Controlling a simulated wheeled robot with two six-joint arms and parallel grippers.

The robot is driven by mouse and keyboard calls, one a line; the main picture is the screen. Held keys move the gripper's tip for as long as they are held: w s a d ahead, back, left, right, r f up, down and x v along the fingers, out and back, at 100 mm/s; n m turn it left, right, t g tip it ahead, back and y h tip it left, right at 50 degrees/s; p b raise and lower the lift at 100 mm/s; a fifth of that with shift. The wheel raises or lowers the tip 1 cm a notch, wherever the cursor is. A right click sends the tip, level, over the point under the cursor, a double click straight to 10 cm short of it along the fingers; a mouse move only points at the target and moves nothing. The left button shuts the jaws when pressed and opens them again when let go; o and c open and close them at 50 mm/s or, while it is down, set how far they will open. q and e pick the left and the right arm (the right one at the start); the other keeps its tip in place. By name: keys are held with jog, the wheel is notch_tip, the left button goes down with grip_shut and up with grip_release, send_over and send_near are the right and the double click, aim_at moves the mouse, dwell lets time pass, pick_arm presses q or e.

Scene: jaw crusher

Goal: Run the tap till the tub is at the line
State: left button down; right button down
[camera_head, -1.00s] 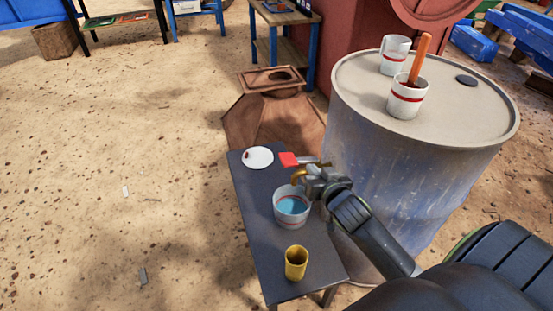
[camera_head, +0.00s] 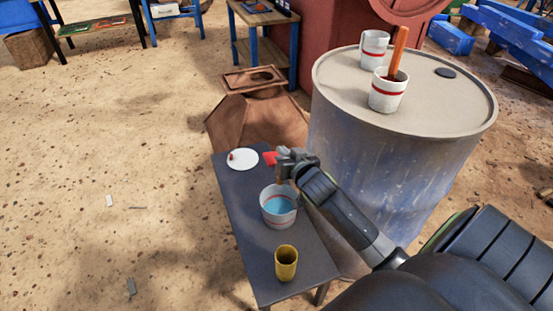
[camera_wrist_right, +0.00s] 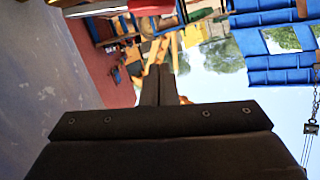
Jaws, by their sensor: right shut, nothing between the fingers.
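The tub (camera_head: 278,220), pale with a reddish line, stands upright on the narrow dark table and holds blue water (camera_head: 279,205). I cannot tell exactly how the water sits against the line. The tap's red lever (camera_head: 270,158) shows just left of my right gripper (camera_head: 282,160), beyond the tub; the rest of the tap is mostly hidden behind the gripper. The right gripper is shut and empty, close to the lever; I cannot tell if they touch. Its closed fingers show in the right wrist view (camera_wrist_right: 156,75). My left gripper is not in view.
On the dark table (camera_head: 250,240) stand a yellow cup (camera_head: 286,263) at the near end and a white plate (camera_head: 243,159) at the far end. A large drum (camera_head: 400,165) to the right bears two white mugs, one (camera_head: 389,93) with an orange handle sticking out.

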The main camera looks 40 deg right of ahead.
aim_at(272, 166)
jog(key=x, duration=0.3)
jog(key=shift+w, duration=0.1)
jog(key=f, duration=0.2)
jog(key=shift+w+a+f+b, duration=0.15)
jog(key=shift+a+f+b, duration=0.15)
jog(key=shift+f+b, duration=0.1)
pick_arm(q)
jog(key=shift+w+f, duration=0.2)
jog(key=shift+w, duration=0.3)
pick_arm(e)
jog(key=shift+a+f, duration=0.15)
jog(key=shift+f, duration=0.5)
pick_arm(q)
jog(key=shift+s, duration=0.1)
